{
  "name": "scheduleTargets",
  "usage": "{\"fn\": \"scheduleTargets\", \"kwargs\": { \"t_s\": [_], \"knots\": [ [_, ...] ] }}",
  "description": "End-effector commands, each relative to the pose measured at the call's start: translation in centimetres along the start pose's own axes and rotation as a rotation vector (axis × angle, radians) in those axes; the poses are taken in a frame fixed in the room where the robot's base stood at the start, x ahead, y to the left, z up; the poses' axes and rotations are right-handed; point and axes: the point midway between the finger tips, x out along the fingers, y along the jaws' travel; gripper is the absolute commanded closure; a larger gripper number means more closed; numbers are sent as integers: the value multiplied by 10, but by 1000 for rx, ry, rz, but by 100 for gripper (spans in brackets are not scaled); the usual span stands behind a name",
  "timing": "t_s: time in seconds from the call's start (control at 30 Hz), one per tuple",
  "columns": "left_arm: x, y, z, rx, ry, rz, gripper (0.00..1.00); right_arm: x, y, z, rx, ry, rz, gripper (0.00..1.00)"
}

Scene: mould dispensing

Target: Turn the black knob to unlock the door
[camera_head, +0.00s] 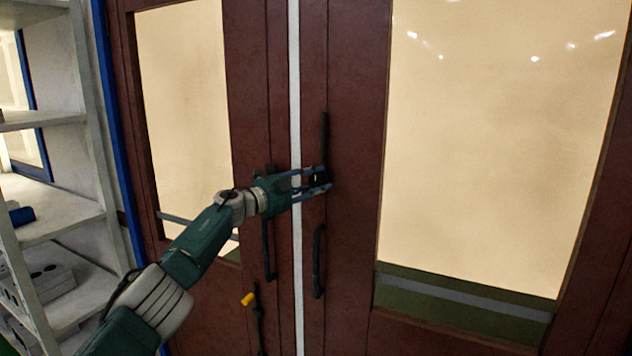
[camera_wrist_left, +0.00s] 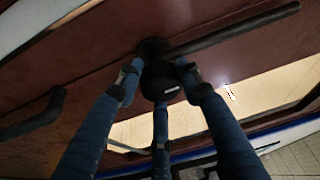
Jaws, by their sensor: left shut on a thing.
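The black knob (camera_head: 321,176) sits on the right leaf of the dark red-brown double door (camera_head: 346,200), at the foot of a thin upright dark bar (camera_head: 325,135). My left gripper (camera_head: 318,178) reaches across from the left and its blue fingers are shut around the knob. In the left wrist view, the fingers (camera_wrist_left: 158,72) close around the rounded black knob (camera_wrist_left: 160,82) from several sides. The bar (camera_wrist_left: 235,30) runs from the knob to the upper right there. The two leaves stand together with a pale strip between them. My right gripper is not in view.
A black pull handle (camera_head: 318,262) is below the knob, and another (camera_head: 267,250) is on the left leaf. A yellow-ended dark piece (camera_head: 249,299) is low on the left leaf. White shelving (camera_head: 60,215) with boxes stands at the left. Large glass panes fill both leaves.

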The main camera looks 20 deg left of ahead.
Motion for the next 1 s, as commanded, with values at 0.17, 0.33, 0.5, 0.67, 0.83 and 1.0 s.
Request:
{"fn": "scheduleTargets", "kwargs": {
  "t_s": [0.17,0.33,0.5,0.67,0.83,1.0],
  "knots": [
    [1,-4,-2,9,4,-3,100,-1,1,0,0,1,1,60],
    [1,-4,-2,9,4,-2,100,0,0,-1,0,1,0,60],
    [1,-4,-2,9,4,-2,50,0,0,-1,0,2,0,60],
    [1,-2,-2,8,3,0,46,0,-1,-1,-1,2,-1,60],
    [0,-1,0,7,1,2,46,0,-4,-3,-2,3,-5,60],
    [-8,0,2,9,-2,1,46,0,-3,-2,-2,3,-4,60]
  ]
}}
